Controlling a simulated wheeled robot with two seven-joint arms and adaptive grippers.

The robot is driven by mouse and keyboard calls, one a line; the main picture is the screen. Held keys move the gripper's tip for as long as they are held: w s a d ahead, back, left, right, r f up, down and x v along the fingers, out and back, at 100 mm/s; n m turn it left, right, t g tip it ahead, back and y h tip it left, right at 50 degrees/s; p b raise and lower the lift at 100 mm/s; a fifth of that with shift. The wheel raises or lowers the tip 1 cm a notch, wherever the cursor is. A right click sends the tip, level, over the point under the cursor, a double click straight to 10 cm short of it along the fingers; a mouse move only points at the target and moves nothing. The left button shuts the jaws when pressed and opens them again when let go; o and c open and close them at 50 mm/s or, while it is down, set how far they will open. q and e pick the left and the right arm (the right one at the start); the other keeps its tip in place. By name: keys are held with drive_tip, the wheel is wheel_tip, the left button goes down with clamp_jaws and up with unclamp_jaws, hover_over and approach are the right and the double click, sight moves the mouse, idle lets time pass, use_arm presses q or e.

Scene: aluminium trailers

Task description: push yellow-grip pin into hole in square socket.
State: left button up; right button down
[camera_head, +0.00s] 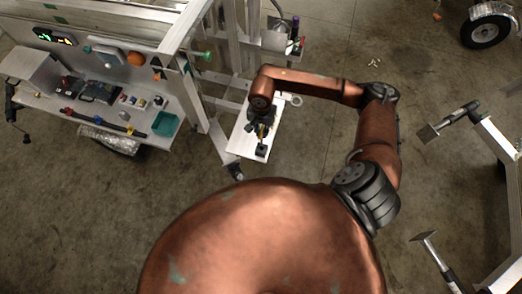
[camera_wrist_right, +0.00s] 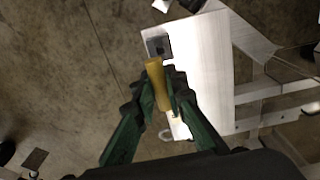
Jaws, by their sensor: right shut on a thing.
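My right gripper (camera_head: 262,128) hangs over a white plate (camera_head: 243,142) in the head view. In the right wrist view, the gripper (camera_wrist_right: 159,92) is shut on the yellow-grip pin (camera_wrist_right: 157,82), with a green finger on each side of the grip. The pin's metal end is hidden. The dark square socket (camera_wrist_right: 158,46) sits on the white plate (camera_wrist_right: 205,50), just beyond the grip in that view. The socket also shows in the head view (camera_head: 261,151), right below the gripper. I cannot tell whether pin and socket touch. My left gripper is not in view.
An aluminium trailer frame (camera_head: 197,95) stands left of the plate. A shelf (camera_head: 50,98) with tools and a teal bin (camera_head: 166,123) is at the left. Another frame (camera_head: 503,150) and a wheel (camera_head: 487,30) are at the right. Open concrete floor lies between.

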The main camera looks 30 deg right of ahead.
drive_tip(key=shift+f+b, duration=0.3)
drive_tip(key=shift+f, duration=4.5)
drive_tip(key=shift+f, duration=0.2)
drive_tip(key=c, duration=2.4)
unclamp_jaws()
drive_tip(key=shift+f+b, duration=0.1)
drive_tip(key=shift+b, duration=0.2)
drive_tip(key=o, duration=0.4)
drive_tip(key=shift+o, duration=0.2)
